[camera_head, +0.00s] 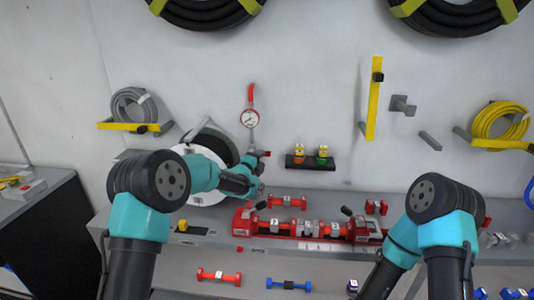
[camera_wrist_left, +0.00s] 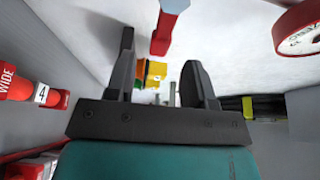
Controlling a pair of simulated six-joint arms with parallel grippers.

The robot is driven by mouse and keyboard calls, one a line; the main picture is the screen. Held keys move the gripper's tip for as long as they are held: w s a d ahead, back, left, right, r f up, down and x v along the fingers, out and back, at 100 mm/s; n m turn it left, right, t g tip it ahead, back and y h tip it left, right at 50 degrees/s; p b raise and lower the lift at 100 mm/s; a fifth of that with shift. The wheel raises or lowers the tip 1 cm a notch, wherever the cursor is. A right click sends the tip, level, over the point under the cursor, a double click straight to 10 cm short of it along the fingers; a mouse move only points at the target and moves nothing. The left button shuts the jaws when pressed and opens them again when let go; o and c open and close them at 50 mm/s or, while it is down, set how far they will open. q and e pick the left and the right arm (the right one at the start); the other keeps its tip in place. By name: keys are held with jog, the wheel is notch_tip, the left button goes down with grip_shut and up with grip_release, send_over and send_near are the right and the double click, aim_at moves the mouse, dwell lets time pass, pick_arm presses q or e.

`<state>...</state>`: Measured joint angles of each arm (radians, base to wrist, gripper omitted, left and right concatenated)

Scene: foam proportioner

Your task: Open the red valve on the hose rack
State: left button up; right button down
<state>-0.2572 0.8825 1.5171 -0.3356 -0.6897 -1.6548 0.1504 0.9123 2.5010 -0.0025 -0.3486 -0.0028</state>
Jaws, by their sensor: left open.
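A red upright handle (camera_head: 251,93) stands on the wall above a round red-rimmed gauge (camera_head: 249,118). A small red part (camera_head: 265,153) shows below the gauge, at the tip of my left gripper (camera_head: 258,165). I cannot tell which red part is the valve. A hose reel (camera_head: 214,146) is partly hidden behind my left arm. In the left wrist view, my left gripper (camera_wrist_left: 160,85) is open, with a gap between its fingers. A red bar (camera_wrist_left: 166,32) hangs ahead of that gap; I see no contact. My right gripper is hidden or out of the picture.
Red fittings (camera_head: 290,227) line the bench below. A yellow bracket (camera_head: 373,98) and coiled hoses (camera_head: 500,120) are on the wall. The wall between gauge and yellow bracket is mostly clear.

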aim_at(268, 152)
pick_arm(q)
jog(key=shift+x, duration=3.7)
grip_shut()
